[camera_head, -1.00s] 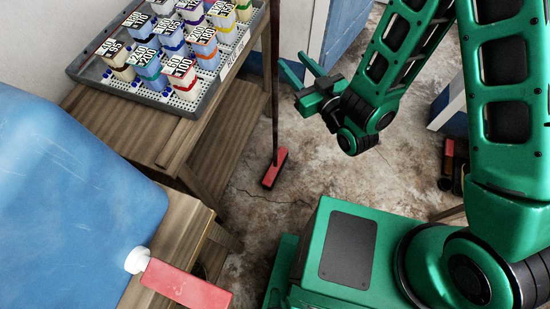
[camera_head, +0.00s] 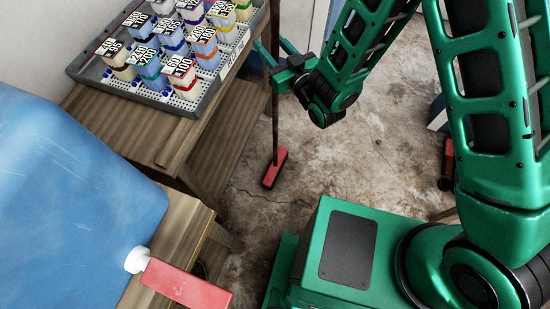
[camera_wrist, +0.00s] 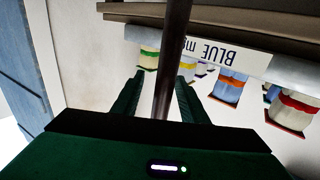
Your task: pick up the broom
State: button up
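The broom (camera_head: 274,130) stands upright on the floor, with a thin dark handle and a red head (camera_head: 275,168) at its foot. My gripper (camera_head: 270,46) is at the upper part of the handle in the head view. In the wrist view the handle (camera_wrist: 174,50) runs between the two green fingers of my gripper (camera_wrist: 157,92), nearer the right finger. The fingers are apart, with a clear gap on the left of the handle. The top of the broom is out of view.
A wooden table (camera_head: 130,135) with a grey tray (camera_head: 205,95) of labelled bottles stands close left of the broom. A blue container (camera_head: 70,200) with a red-handled tap is at lower left. Bare floor (camera_head: 350,165) lies to the right.

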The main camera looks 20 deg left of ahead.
jog(key=shift+w+a, duration=0.4)
grip_shut()
jog(key=shift+r, duration=0.2)
